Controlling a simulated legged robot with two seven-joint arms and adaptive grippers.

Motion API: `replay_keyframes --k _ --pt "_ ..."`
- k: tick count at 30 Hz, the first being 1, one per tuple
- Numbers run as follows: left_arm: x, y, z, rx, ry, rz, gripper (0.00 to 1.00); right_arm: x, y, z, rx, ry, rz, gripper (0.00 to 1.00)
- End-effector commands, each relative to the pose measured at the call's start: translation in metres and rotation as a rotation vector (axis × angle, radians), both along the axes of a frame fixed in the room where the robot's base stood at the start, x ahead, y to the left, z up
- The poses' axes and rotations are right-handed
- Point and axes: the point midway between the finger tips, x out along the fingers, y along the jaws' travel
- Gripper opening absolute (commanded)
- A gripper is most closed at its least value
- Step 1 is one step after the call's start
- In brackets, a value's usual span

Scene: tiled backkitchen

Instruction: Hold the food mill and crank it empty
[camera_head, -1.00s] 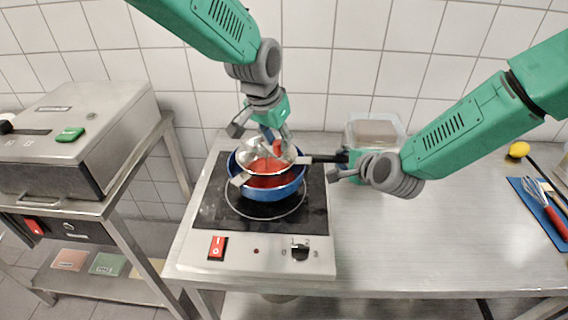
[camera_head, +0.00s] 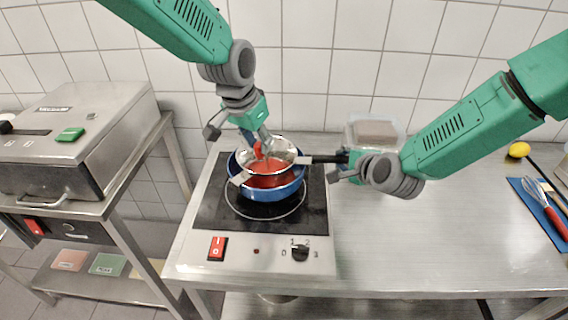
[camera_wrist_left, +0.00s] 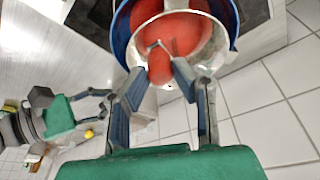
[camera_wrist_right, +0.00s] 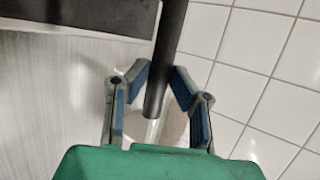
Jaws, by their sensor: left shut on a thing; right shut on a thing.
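The food mill (camera_head: 290,149) is a metal bowl resting on the rim of a blue pot (camera_head: 262,193) on the hob. Red food (camera_head: 268,172) shows inside the bowl. My left gripper (camera_head: 258,143) comes from above and is shut on the red crank knob (camera_wrist_left: 160,66) over the back left of the bowl. My right gripper (camera_head: 341,166) is shut on the mill's black long handle (camera_head: 325,159), to the right of the pot. The handle runs between its fingers in the right wrist view (camera_wrist_right: 168,55).
The hob (camera_head: 208,215) has a red switch and a dial in front. A clear container (camera_head: 372,130) stands behind my right gripper. The counter's right middle is free.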

Motion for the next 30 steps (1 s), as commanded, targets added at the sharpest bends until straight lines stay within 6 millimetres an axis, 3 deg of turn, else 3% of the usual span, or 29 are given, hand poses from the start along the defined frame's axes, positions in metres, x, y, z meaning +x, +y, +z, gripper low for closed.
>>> replay_keyframes --k 4,14,24,30 --pt "0.003 0.013 0.001 0.0 -0.003 0.002 0.0 -0.001 -0.001 -0.001 -0.002 0.003 0.0 0.0" --pt "0.003 0.014 0.001 0.001 -0.003 0.001 0.0 -0.001 -0.001 -0.001 -0.001 0.002 -0.001 0.0" --pt "0.019 0.035 0.0 0.0 -0.003 0.002 0.0 0.0 -0.001 -0.001 -0.001 0.002 0.001 0.0" --pt "0.021 0.038 0.0 0.001 -0.003 0.001 0.0 -0.001 -0.001 -0.001 -0.002 0.003 0.001 0.0"
